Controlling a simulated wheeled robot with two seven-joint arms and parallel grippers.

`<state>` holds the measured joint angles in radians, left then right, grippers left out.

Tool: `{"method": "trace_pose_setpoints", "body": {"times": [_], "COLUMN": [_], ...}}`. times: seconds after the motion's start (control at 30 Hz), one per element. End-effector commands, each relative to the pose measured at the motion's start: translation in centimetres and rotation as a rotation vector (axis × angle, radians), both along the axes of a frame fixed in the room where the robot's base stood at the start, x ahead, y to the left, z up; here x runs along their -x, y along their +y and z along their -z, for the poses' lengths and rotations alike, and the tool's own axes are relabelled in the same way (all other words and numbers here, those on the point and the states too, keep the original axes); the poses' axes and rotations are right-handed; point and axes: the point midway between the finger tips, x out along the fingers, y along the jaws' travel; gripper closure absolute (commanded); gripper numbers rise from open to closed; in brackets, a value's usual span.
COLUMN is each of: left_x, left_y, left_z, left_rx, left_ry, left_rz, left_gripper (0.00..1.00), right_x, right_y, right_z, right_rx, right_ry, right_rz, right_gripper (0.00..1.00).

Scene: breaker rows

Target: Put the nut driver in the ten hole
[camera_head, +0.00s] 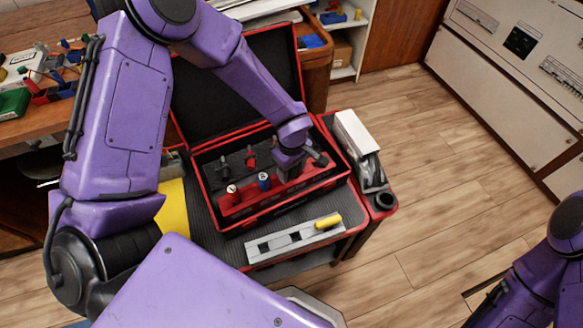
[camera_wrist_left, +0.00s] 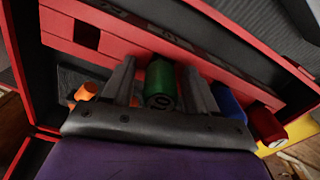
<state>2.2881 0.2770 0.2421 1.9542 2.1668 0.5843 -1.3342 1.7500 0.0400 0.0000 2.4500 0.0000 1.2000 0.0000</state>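A green nut driver handle marked 10 (camera_wrist_left: 160,82) is between the two fingers of my left gripper (camera_wrist_left: 160,85) in the left wrist view. The fingers stand on both sides, and a narrow gap seems to show, so the gripper looks open around the handle. A red rack (camera_wrist_left: 115,42) with a square empty opening lies beyond it. In the head view my left gripper (camera_head: 290,167) reaches down into the open toolbox (camera_head: 335,190) and hides the green handle. My right gripper is out of view. I cannot read the hole labels.
An orange handle (camera_wrist_left: 86,92) is on one side; blue (camera_wrist_left: 228,102) and red (camera_wrist_left: 267,124) handles are on the other. A grey block (camera_head: 285,240) with square openings and a yellow-handled driver (camera_head: 328,221) stands before the toolbox. A white box (camera_head: 357,135) is at right.

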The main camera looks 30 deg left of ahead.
Motion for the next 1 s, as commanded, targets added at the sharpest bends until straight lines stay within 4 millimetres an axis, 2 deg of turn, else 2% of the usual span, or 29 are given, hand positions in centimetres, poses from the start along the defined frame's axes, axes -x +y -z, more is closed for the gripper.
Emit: {"method": "trace_pose_setpoints", "body": {"times": [0.17, 0.5, 0.6, 0.73, 1.0], "left_x": [-0.1, -0.1, 0.0, 0.0, 0.0], "left_y": [0.0, 0.0, 0.0, 0.0, 0.0], "left_z": [-1.2, -9.6, -11.2, -12.2, -12.3], "left_rx": [0.002, 0.004, 0.002, 0.002, 0.000], "left_ry": [-0.003, -0.004, -0.003, -0.002, 0.000], "left_rz": [-0.001, -0.002, -0.001, -0.001, 0.000], "left_gripper": [0.42, 0.42, 0.42, 0.42, 0.42], "right_x": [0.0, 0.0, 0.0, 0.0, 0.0], "right_y": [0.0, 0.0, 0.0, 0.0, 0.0], "right_z": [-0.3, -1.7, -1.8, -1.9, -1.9], "right_rx": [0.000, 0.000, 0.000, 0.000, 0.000], "right_ry": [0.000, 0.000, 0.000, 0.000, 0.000], "right_rz": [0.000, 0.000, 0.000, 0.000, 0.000], "right_gripper": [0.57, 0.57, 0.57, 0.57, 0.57]}}
